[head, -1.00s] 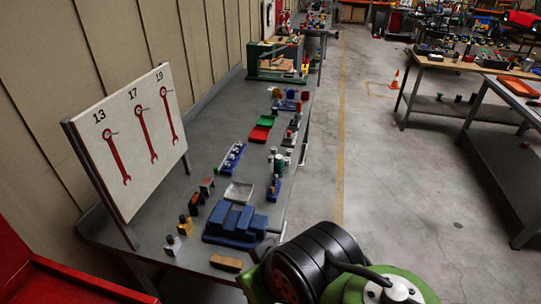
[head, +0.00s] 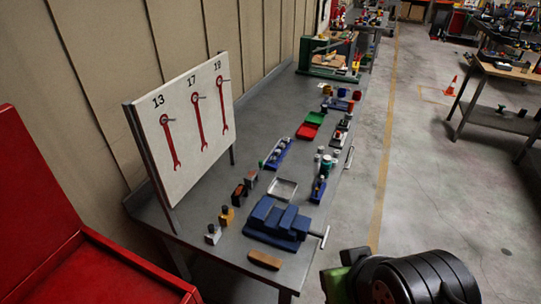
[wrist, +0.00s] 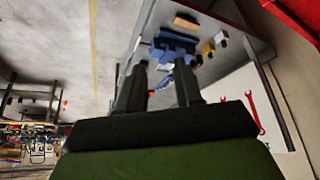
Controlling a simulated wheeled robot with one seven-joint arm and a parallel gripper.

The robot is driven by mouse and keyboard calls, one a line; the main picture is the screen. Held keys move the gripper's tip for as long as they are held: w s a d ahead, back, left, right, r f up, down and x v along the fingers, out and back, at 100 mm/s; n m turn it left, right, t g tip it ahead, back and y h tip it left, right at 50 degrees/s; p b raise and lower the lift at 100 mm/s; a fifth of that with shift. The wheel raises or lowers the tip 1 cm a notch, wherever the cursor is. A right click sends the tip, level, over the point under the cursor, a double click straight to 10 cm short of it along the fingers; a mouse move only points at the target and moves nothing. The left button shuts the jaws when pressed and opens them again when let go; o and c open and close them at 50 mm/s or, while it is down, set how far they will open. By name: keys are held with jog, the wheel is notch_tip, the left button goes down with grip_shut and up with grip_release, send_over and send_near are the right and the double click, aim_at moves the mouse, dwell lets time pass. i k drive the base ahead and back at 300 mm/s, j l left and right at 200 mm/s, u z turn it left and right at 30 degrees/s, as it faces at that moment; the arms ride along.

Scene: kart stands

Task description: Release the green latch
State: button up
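I cannot make out a green latch for certain. Green parts on the bench in the head view are a green frame (head: 329,58) at the far end, a green tray (head: 314,118) beside a red one, and a tiny green spot by a blue rack (head: 277,153). My gripper (wrist: 159,82) shows in the wrist view with two dark fingers apart and nothing visible between them. The blue vise (head: 277,222) on the near bench appears beyond the fingers in the wrist view (wrist: 172,44). In the head view only my arm shows, right of the bench; the fingers are hidden.
The grey bench (head: 264,122) runs along the wall with several small tools. A board with three red wrenches (head: 187,122) stands at its left edge. A red cabinet (head: 70,235) fills the lower left. The floor (head: 418,190) right of the bench is clear; another table (head: 497,68) stands farther right.

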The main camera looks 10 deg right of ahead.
aim_at(261, 163)
jog(key=l+u, duration=0.25)
jog(key=l, duration=0.2)
jog(key=k+l+u, duration=0.1)
jog(key=l+u, duration=0.2)
jog(key=i+l+u, duration=0.15)
jog(key=l+u, duration=0.65)
jog(key=l, duration=0.25)
jog(key=l+u, duration=0.4)
jog(key=l, duration=0.15)
jog(key=l+u, duration=0.4)
jog(key=l, duration=0.2)
jog(key=i+l+u, duration=0.35)
jog(key=l+u, duration=0.35)
jog(key=i, duration=0.05)
